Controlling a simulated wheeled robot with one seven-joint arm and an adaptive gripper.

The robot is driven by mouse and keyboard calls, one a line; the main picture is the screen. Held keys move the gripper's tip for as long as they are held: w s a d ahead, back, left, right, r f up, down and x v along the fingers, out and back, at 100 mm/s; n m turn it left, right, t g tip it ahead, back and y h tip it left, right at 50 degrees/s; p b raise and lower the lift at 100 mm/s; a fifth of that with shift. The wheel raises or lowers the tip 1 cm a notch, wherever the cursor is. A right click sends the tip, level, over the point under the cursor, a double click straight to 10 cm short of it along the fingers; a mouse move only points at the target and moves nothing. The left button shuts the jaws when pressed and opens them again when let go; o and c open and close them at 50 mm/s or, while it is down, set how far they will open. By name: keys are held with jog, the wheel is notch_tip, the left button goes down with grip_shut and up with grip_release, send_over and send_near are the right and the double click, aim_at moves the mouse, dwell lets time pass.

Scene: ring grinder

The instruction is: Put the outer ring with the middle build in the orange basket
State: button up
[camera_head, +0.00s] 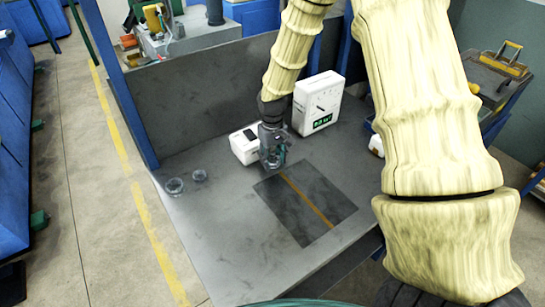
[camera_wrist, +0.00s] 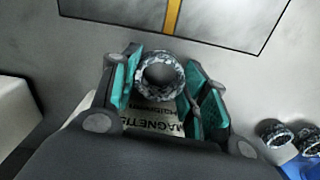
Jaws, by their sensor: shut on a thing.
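My gripper (camera_head: 272,160) is low over the grey workbench, close to the right side of a small white box. In the wrist view my gripper (camera_wrist: 162,92) has its teal finger pads shut on a speckled grey ring (camera_wrist: 178,70), one pad on each side. The ring's round hole faces the camera. In the head view the held ring is hidden by the gripper. I cannot make out an orange basket.
The small white box (camera_head: 243,147) and a larger white box with a green label (camera_head: 318,104) stand behind. A dark mat with a yellow stripe (camera_head: 325,188) lies in front. Bench (camera_head: 215,235) is clear at front left. A grey panel (camera_head: 205,90) borders the back.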

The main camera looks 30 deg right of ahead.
jog(key=shift+f, duration=0.1)
jog(key=o, duration=1.1)
